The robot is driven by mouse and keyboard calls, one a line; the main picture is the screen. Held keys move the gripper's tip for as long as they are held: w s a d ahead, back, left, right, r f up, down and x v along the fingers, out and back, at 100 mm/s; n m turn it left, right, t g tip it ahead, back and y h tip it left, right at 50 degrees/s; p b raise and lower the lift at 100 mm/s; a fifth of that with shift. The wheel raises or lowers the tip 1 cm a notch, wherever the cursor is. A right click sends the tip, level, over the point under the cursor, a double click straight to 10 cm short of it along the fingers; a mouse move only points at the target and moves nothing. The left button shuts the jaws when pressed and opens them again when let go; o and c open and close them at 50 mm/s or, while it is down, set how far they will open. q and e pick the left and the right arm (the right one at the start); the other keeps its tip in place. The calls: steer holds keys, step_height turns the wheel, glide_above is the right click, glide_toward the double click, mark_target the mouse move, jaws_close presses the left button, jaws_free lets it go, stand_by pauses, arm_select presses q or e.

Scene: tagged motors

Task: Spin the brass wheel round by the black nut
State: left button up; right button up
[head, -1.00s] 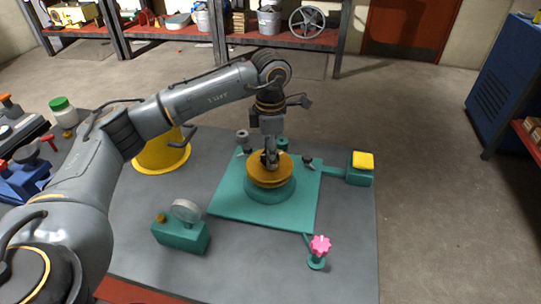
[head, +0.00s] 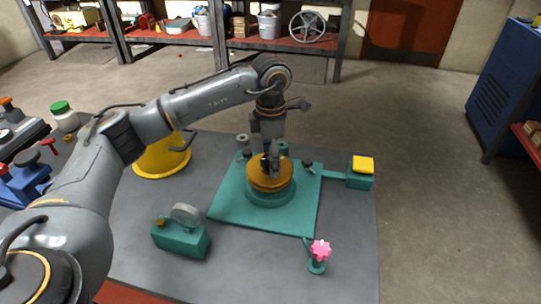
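The brass wheel (head: 270,182) lies flat on a round teal base (head: 271,198) in the middle of a teal plate (head: 230,213). My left gripper (head: 271,165) points straight down over the wheel, its fingertips at the wheel's top face. A small dark part shows between or beside the fingertips. I cannot tell whether it is the black nut or part of a finger. The gripper hides the middle and far part of the wheel top. I cannot tell whether the fingers are closed on anything. My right gripper is not in view.
Around the wheel stand a yellow-topped teal box (head: 362,166), a pink knob (head: 320,249), a teal gauge block (head: 181,238), a dark-topped post (head: 308,164) and grey-topped posts (head: 243,141) behind. A yellow round part (head: 160,165) is at left.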

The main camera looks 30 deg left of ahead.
arm_select(q)
steer(key=n+p, duration=0.1)
steer(key=n, duration=0.5)
steer(key=shift+r+n, duration=0.1)
steer(key=shift+n, duration=0.3)
steer(key=n+p, duration=0.1)
steer(key=n, duration=0.5)
steer(key=shift+w+a+n, duration=0.1)
steer(key=shift+n, duration=0.2)
steer(key=c, duration=1.2)
steer(key=m, duration=0.2)
steer(key=shift+f+m+b, duration=0.2)
steer(key=shift+m+b, duration=0.15)
steer(key=shift+m, duration=0.05)
steer(key=m+b, duration=0.1)
steer(key=m, duration=0.4)
steer(key=m+b, duration=0.1)
steer(key=m, duration=0.6)
steer(key=shift+r+b, duration=0.1)
steer(key=shift+b, duration=0.2)
